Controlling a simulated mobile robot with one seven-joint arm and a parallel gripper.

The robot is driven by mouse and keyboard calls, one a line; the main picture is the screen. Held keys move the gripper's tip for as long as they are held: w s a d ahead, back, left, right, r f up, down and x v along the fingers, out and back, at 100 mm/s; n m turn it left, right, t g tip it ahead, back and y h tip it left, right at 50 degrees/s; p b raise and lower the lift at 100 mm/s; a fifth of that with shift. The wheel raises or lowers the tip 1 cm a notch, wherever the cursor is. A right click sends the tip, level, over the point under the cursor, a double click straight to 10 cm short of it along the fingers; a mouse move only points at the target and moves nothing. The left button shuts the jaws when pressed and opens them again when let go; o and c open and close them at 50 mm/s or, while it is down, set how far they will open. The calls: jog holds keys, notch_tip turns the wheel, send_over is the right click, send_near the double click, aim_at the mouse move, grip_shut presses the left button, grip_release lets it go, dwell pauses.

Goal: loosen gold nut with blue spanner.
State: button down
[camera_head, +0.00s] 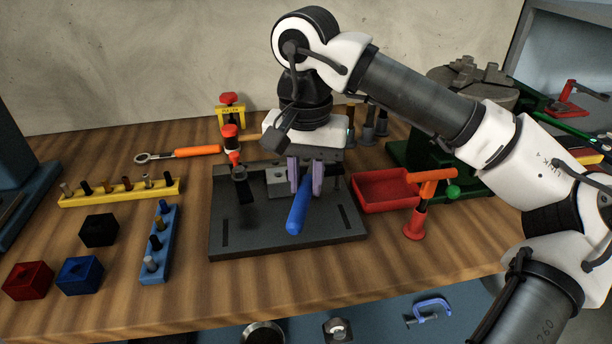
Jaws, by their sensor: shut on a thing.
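My gripper (305,178) is over the dark metal fixture plate (225,235) in the middle of the bench, with its fingers pointing down. It is shut on the blue spanner (297,215). The spanner's blue handle slants toward the front of the plate; its head is hidden behind the fingers. The gold nut cannot be made out; my gripper and the spanner cover part of the fixture.
An orange-handled spanner (190,152) lies at the back left. A yellow rack (120,194), a blue rack (160,245) and several coloured blocks stand left. A red tray (385,190) and a red-orange tool (416,220) are right of the plate.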

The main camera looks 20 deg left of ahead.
jog(key=shift+f+b, duration=1.15)
jog(key=shift+f, duration=0.4)
dwell(1.3)
jog(key=shift+d, duration=0.1)
dwell(0.3)
jog(key=shift+w+d+n, duration=0.35)
jog(key=shift+d+n, duration=0.5)
jog(key=shift+n, duration=0.1)
jog(key=shift+w+d+n, duration=0.35)
jog(key=shift+d+n, duration=0.5)
jog(key=shift+n, duration=0.1)
notch_tip(320, 180, up, 5)
jog(key=p, duration=0.4)
jog(key=shift+a, duration=0.1)
